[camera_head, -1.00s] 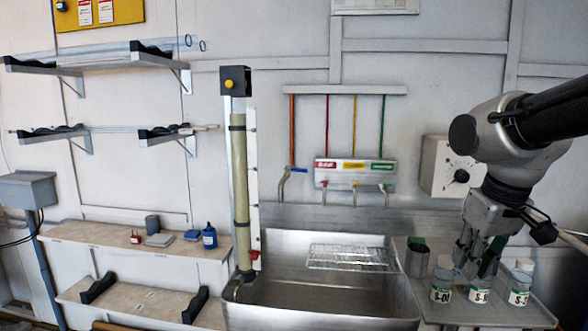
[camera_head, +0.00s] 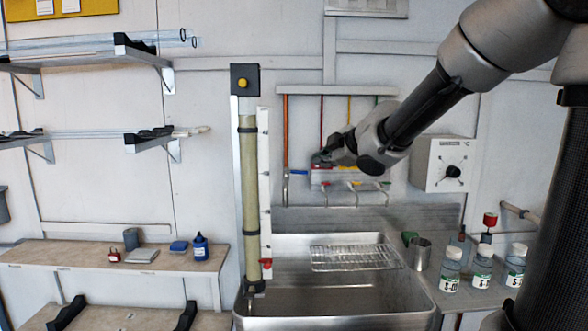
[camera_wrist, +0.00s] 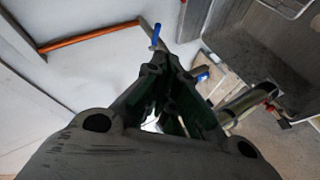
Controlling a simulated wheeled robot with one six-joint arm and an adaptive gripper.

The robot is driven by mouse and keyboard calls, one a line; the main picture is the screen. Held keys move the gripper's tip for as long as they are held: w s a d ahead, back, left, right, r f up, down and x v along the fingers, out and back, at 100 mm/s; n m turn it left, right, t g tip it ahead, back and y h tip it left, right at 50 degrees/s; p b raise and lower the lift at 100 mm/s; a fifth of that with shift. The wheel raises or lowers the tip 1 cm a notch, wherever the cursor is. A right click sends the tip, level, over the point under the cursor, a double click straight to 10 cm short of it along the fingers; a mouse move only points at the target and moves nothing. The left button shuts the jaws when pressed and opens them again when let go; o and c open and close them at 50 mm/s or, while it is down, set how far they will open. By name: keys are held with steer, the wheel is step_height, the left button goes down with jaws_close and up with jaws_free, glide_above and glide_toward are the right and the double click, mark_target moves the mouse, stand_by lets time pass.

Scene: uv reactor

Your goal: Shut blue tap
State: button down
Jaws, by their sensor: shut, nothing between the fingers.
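The blue tap (camera_head: 299,172) is on the wall at the foot of the orange pipe (camera_head: 286,130). Its lever lies level and points right from the pipe in the head view. The blue lever (camera_wrist: 155,36) also shows in the wrist view, just beyond my fingertips. My gripper (camera_head: 321,159) is up at the tap row, slightly right of and above the blue lever. In the wrist view its fingers (camera_wrist: 163,68) are shut with nothing between them. I cannot tell whether they touch the lever. My gripper partly hides the tap label panel (camera_head: 350,177).
A tall column (camera_head: 249,190) stands just left of the blue tap. Below is a steel sink (camera_head: 335,300) with a wire rack (camera_head: 355,257). Several bottles, including one (camera_head: 450,270), stand at right. A control box (camera_head: 440,163) is on the wall right of the taps.

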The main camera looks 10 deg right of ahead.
steer(key=a+r+n+y, duration=0.1)
steer(key=a, duration=0.1)
glide_toward(292, 171)
steer(key=a+x, duration=0.1)
steer(key=x, duration=0.3)
steer(key=shift+w+d+f, duration=0.15)
steer(key=shift+w+d, duration=0.05)
steer(key=shift+d, duration=0.25)
